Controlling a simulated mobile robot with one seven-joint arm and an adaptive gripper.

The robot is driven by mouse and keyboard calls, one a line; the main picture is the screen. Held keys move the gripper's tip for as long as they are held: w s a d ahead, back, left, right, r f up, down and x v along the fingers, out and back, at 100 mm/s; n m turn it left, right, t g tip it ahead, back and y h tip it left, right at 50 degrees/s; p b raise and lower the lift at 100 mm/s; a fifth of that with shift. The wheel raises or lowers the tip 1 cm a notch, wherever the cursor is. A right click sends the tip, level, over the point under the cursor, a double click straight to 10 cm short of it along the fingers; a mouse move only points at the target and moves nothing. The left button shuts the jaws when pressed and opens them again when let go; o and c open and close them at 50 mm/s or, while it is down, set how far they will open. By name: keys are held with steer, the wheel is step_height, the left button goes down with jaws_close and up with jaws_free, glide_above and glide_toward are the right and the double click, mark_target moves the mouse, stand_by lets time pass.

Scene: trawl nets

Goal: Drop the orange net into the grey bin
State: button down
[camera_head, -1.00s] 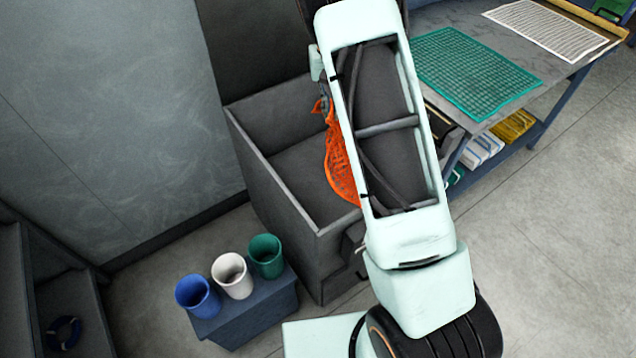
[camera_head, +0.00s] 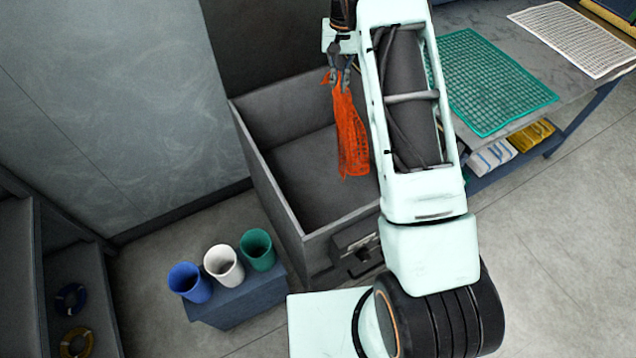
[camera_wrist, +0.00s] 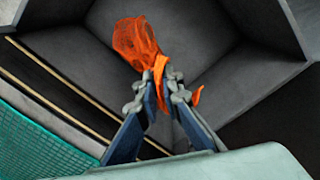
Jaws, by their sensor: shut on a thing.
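The orange net (camera_head: 350,137) hangs down from my gripper (camera_head: 338,77) in the head view. My gripper is shut on the net's upper end. The grey bin (camera_head: 268,185) is a large open-topped box, and the net shows against its interior. In the wrist view, my gripper (camera_wrist: 163,88) pinches the orange net (camera_wrist: 136,42), with a short end sticking out to the right. The bin's inner walls and floor (camera_wrist: 185,25) lie beyond the net. My arm covers the bin's right side in the head view.
A workbench with a green mat (camera_head: 492,80) and a white grid sheet (camera_head: 572,38) stands right of the bin. Blue (camera_head: 190,282), white (camera_head: 224,265) and green cups (camera_head: 258,249) stand on a low blue box (camera_head: 240,302) left of the bin. A shelf (camera_head: 62,262) stands far left.

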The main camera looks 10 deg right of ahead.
step_height(320, 180, down, 6)
steer(key=b, duration=0.3)
stand_by(0.3)
steer(key=c, duration=2)
jaws_free()
steer(key=shift+o, duration=0.2)
steer(key=o, duration=0.6)
steer(key=shift+c, duration=0.2)
steer(key=shift+o, duration=0.5)
steer(key=o, duration=0.5)
